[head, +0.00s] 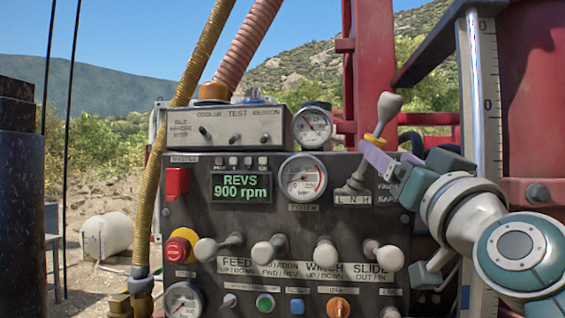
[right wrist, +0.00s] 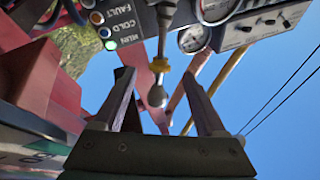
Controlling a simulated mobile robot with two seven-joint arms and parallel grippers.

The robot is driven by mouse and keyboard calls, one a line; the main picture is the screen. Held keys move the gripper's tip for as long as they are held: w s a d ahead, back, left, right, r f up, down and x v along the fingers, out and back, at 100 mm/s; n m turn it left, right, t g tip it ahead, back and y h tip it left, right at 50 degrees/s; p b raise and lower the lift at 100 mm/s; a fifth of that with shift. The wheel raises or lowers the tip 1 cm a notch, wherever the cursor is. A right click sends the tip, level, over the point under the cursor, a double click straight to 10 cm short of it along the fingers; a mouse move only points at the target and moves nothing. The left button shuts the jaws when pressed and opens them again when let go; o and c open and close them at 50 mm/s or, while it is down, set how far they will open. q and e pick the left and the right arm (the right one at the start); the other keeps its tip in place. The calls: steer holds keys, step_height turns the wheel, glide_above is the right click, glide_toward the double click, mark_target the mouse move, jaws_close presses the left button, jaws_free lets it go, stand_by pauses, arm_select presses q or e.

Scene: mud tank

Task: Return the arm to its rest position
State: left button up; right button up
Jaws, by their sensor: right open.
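My right gripper (head: 388,160) comes in from the right in front of the upper right of the control panel. In the right wrist view its two fingers (right wrist: 160,88) stand apart with a clear gap. The grey-knobbed gear lever (head: 388,106) above the L N H marks rises just behind the fingers in the head view, and a finger hides part of its shaft. In the right wrist view a lever knob (right wrist: 156,96) appears between the fingers, not gripped; I cannot tell whether a finger touches it. My left gripper is not in view.
The dark control panel (head: 230,205) has a row of knobbed levers (head: 270,250), gauges (head: 303,177) and a red stop button (head: 180,246). A yellow hose (head: 160,150) runs down its left side. A red mast (head: 372,70) stands behind. Open sky shows right of the fingers in the wrist view.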

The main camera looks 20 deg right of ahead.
stand_by(0.3)
steer(key=s+a+f+n+g+y+p, duration=0.3)
steer(key=a+f+n+g+y+p, duration=0.35)
steer(key=a+f, duration=0.4)
steer(key=s+a+f+g, duration=0.1)
steer(key=s+f+g, duration=0.2)
steer(key=s, duration=0.4)
steer(key=s+a+f+n+g+y+p, duration=0.1)
steer(key=s+f+g, duration=0.3)
steer(key=s, duration=0.3)
steer(key=s+a+f+n+g+p, duration=0.1)
steer(key=s+f+g, duration=0.3)
steer(key=s+f, duration=0.2)
steer(key=shift+s+a, duration=0.35)
steer(key=shift+s, duration=0.65)
